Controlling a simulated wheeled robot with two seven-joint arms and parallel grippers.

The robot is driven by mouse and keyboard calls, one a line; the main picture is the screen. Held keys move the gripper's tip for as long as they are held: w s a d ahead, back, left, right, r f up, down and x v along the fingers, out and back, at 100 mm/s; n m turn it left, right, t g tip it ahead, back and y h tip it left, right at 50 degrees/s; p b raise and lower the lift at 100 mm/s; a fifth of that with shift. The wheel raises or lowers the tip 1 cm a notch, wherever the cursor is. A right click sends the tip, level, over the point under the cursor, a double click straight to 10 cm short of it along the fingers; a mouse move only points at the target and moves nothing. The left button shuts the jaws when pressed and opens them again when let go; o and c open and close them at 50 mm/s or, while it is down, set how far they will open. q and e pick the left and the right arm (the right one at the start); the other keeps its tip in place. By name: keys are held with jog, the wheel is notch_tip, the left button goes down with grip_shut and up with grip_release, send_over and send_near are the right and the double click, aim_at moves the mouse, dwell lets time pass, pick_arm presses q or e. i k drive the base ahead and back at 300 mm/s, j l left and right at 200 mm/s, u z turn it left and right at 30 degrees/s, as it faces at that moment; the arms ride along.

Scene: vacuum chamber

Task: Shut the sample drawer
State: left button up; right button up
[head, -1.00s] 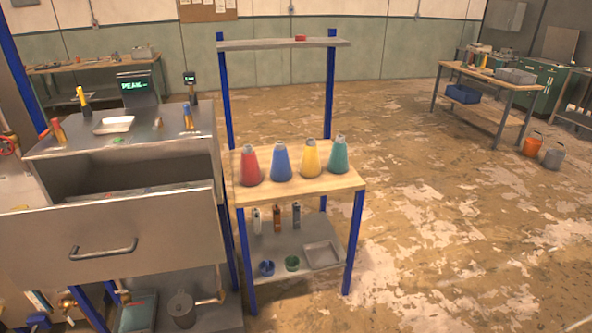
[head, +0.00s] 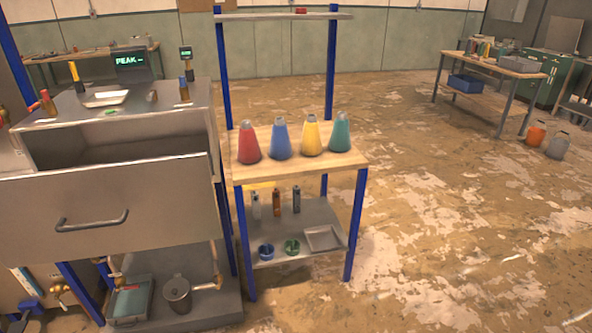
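The sample drawer (head: 135,198) is the large grey metal drawer at the left of the head view. It stands pulled out from the steel cabinet (head: 160,101), with a dark gap showing behind its front panel. Its bar handle (head: 92,221) is on the front face. The inside of the drawer is mostly hidden by the front panel. Neither of my grippers shows in the head view.
A wooden-topped stand with blue legs (head: 352,166) is close to the drawer's right, holding red, blue, yellow and teal cones. A lower shelf (head: 285,255) holds bottles and a tray. A pot (head: 177,293) stands below the drawer. Open floor lies to the right.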

aim_at(69, 213)
jog(key=u, duration=1.25)
